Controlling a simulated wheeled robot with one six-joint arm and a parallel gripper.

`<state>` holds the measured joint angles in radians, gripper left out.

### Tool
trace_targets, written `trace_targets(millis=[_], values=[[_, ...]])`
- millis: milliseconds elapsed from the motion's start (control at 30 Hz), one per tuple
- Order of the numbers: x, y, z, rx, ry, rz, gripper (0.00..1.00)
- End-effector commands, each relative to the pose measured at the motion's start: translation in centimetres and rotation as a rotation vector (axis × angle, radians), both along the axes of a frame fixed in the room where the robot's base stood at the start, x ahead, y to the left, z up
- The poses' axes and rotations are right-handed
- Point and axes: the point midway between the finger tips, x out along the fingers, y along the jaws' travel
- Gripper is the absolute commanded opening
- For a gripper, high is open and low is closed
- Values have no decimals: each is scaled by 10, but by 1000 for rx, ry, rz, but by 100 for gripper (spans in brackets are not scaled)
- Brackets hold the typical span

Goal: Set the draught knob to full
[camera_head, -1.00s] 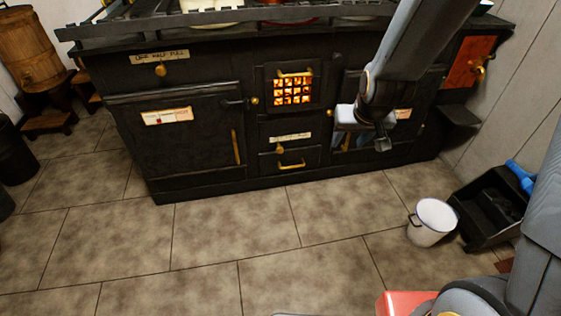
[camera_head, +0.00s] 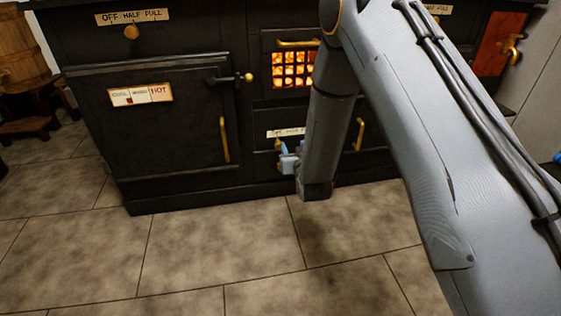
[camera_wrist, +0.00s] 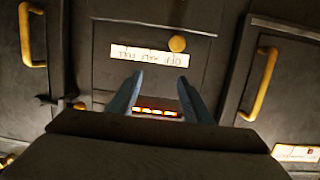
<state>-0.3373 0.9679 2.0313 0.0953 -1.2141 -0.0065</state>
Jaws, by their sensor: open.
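A brass knob (camera_head: 277,144) sits low on the black stove, below the glowing fire grate. Its pale label plate (camera_head: 284,133) is partly hidden by my arm. In the wrist view, which is upside down, the knob (camera_wrist: 177,43) is beside the OFF end of its OFF, HALF, FULL plate (camera_wrist: 155,55). No visible word names it as the draught. My gripper (camera_head: 287,157) is in front of this part of the stove. In the wrist view its two blue-grey jaws (camera_wrist: 160,80) are apart and empty, short of the plate and knob in the picture.
Another knob (camera_head: 131,32) sits under an OFF HALF FULL plate at upper left, near HALF. Oven door handles (camera_head: 224,139) (camera_head: 359,134) stand out on both sides. The fire grate (camera_head: 293,70) glows above. The tiled floor (camera_head: 210,240) in front is clear.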

Motion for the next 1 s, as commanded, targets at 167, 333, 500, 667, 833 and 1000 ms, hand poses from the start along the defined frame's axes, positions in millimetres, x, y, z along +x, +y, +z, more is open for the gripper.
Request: trace_targets(millis=[167,333,500,667,833,1000], values=[[10,20,-52,27,-121,21,45],[11,30,-70,43,-190,32,45],[16,34,-72,50,-213,35,45],[37,39,-72,51,-214,35,45],[62,47,-72,51,-213,35,45],[79,51,-72,50,-211,35,45]])
